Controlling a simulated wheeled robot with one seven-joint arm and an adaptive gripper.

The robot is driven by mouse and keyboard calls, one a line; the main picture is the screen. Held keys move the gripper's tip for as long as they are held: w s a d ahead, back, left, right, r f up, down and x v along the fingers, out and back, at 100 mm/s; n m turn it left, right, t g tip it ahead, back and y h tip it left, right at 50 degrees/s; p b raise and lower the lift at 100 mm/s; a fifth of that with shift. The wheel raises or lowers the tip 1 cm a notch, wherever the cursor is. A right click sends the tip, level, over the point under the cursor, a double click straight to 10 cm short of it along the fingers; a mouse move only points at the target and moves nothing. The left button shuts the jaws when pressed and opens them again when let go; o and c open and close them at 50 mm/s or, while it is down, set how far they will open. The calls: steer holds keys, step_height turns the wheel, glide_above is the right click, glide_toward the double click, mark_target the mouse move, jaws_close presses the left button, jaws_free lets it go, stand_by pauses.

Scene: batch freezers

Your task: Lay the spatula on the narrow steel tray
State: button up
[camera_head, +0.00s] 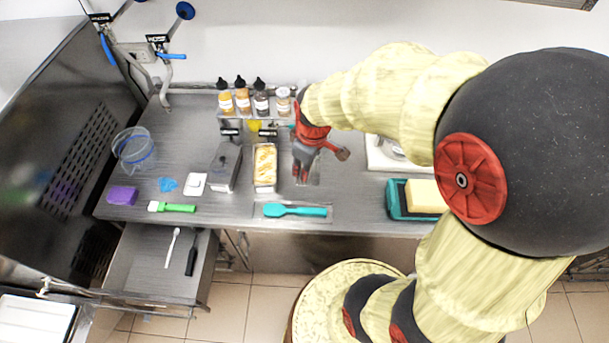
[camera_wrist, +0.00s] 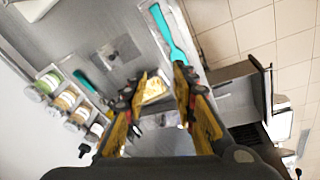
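The teal spatula (camera_head: 295,210) lies flat near the counter's front edge, over a shallow narrow rectangular steel tray (camera_head: 262,216). It also shows at the top of the wrist view (camera_wrist: 165,30), apart from my fingers. My gripper (camera_head: 301,176) points down above the counter, behind the spatula. In the wrist view its two fingers (camera_wrist: 160,92) are spread, with nothing held between them. Another steel plate or tray (camera_head: 315,178) lies under my gripper and is partly hidden by it.
A loaf-filled pan (camera_head: 265,168) stands just left of my gripper. Several bottles (camera_head: 243,99) stand behind. A teal tray (camera_head: 397,201) with a yellow block is at right. A green-handled tool (camera_head: 175,208), purple block (camera_head: 122,195) and clear jug (camera_head: 133,148) are at left. An open drawer (camera_head: 140,277) juts out below.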

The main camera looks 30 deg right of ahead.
steer(key=s+a+r+m+t, duration=0.1)
steer(key=s+a+r+m, duration=0.2)
steer(key=s+r, duration=0.3)
steer(key=s+a+r+m+t, duration=0.2)
steer(key=s+a+r, duration=0.3)
steer(key=r, duration=0.6)
steer(key=shift+s+m, duration=0.5)
steer(key=shift+m, duration=0.2)
steer(key=shift+f, duration=0.1)
step_height(320, 180, down, 19)
steer(key=b, duration=1.9)
